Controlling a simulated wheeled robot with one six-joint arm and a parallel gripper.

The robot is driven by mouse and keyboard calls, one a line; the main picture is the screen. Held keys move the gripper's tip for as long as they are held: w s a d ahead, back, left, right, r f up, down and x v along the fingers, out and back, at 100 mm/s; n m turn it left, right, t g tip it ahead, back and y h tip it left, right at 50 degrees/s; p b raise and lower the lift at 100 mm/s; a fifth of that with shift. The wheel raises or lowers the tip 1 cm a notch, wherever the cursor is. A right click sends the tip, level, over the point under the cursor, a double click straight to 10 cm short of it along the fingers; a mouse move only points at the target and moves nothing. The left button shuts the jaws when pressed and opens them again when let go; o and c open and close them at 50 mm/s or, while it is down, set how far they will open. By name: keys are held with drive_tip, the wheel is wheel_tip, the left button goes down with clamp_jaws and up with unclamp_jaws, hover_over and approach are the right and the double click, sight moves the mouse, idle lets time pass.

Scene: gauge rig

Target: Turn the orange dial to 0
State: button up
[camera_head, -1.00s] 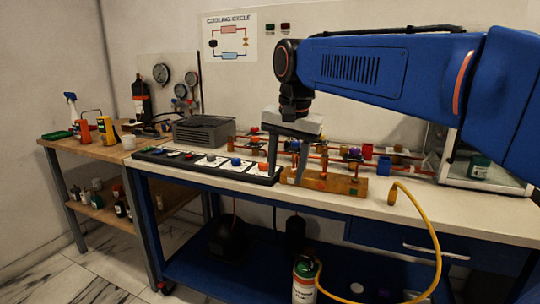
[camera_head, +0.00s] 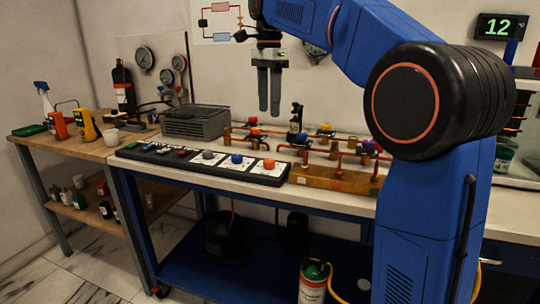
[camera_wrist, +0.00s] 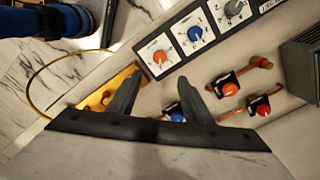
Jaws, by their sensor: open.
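The orange dial (camera_head: 269,163) is at the right end of the black panel (camera_head: 190,165) on the bench. It also shows in the wrist view (camera_wrist: 160,57), on a white scale card. Its pointer and numbers are too small to read. My gripper (camera_head: 269,110) hangs with its fingers pointing down, well above the bench and apart from the dial. In the wrist view its two fingers (camera_wrist: 160,82) are spread with nothing between them, and the dial lies just beyond the tips.
A blue dial (camera_head: 237,159) and a grey dial (camera_head: 208,155) sit left of the orange one. Copper pipes with coloured valve knobs (camera_head: 326,127) stand behind and right of the panel. A grey ribbed box (camera_head: 195,122) is at the back. The air around my gripper is clear.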

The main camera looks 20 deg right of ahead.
sight(269, 160)
wheel_tip(269, 160, down, 16)
drive_tip(key=shift+f, duration=0.1)
idle(0.5)
drive_tip(key=shift+c, duration=0.7)
drive_tip(key=c, duration=0.9)
